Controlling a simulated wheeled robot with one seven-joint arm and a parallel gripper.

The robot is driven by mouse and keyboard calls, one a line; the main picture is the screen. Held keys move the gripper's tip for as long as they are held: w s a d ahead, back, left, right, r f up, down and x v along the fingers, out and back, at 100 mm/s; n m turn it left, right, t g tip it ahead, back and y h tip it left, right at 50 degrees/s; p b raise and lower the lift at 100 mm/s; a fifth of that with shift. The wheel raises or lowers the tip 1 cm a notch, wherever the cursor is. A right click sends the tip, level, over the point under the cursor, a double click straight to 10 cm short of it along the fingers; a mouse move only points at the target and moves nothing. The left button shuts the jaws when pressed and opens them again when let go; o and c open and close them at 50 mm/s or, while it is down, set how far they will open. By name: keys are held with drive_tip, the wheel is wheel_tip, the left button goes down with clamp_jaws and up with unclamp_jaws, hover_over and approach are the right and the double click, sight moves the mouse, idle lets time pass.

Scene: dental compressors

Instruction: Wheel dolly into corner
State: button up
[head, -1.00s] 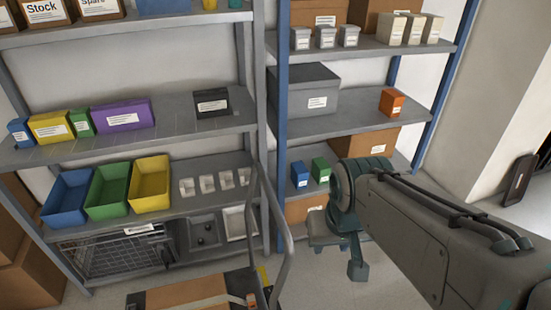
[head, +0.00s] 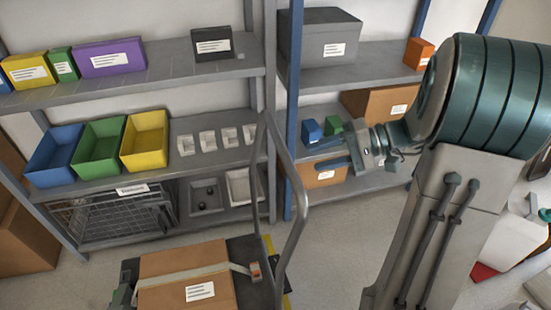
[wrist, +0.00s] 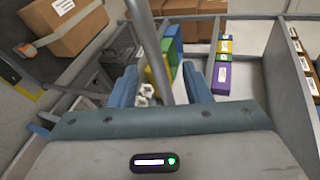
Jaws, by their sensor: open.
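The dolly's tubular grey handle (head: 299,215) rises at the bottom centre of the head view. Its dark deck (head: 252,254) carries a brown carton (head: 165,265) held by a pale strap. My gripper (head: 312,153) is open, with its blue fingers pointing left toward the upper handle. In the wrist view, the handle tube (wrist: 149,40) passes between the open fingers of my gripper (wrist: 159,70). I cannot tell whether they touch it. The strapped carton (wrist: 68,25) is at upper left there. The deck's lower part is cut off in the head view.
A grey shelf unit with blue, green and yellow bins (head: 145,140) stands behind the dolly. A blue-post rack (head: 291,120) is to its right. A wire crate (head: 110,215) sits on the bottom shelf. Floor (head: 335,250) is clear right of the handle.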

drive_tip(key=w+d+f+t+y+b, duration=0.1)
drive_tip(key=w+d+f+t+y, duration=0.1)
drive_tip(key=w+d, duration=0.15)
drive_tip(key=x, duration=1.4)
drive_tip(key=shift+w+b, duration=0.3)
drive_tip(key=shift+b, duration=0.1)
drive_tip(key=shift+a+r, duration=0.1)
drive_tip(key=shift+c, duration=0.3)
clamp_jaws()
